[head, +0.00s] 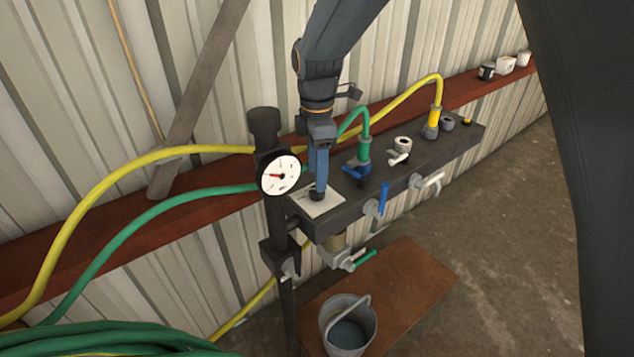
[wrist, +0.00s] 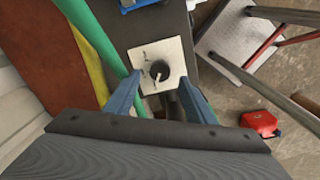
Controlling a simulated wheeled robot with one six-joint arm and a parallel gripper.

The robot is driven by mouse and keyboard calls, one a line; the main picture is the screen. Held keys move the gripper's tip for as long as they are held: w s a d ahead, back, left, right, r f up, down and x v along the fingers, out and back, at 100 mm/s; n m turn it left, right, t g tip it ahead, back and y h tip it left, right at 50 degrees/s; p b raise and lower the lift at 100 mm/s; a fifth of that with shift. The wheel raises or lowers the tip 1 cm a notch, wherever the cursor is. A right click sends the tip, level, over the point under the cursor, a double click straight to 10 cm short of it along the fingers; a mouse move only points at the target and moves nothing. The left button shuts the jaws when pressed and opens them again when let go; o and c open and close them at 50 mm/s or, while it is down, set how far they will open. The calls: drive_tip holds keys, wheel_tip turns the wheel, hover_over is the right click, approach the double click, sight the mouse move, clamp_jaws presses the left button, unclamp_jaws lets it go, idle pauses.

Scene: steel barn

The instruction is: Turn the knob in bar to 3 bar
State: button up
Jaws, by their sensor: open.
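The knob (wrist: 159,70) is small, dark and round, on a pale square plate (wrist: 146,53) at the near end of the dark manifold beam. My gripper (wrist: 160,79) is open, with one blue finger on each side of the knob. Whether the fingers touch it I cannot tell. In the head view the gripper (head: 319,174) points straight down over the plate (head: 326,209), and the knob (head: 317,196) shows at the fingertips. The white round gauge (head: 280,175) stands left of the gripper. Its red needle points left; its numbers are too small to read.
A green hose (head: 362,122) and a yellow hose (head: 433,82) rise from the beam (head: 452,140) to the right. A blue-handled valve (head: 383,198) is on its front. A bucket (head: 347,324) stands below. A red object (wrist: 260,123) lies on the floor.

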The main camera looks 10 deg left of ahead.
drive_tip(key=shift+f+p, duration=0.55)
drive_tip(key=shift+f, duration=1.7)
drive_tip(key=c, duration=1.1)
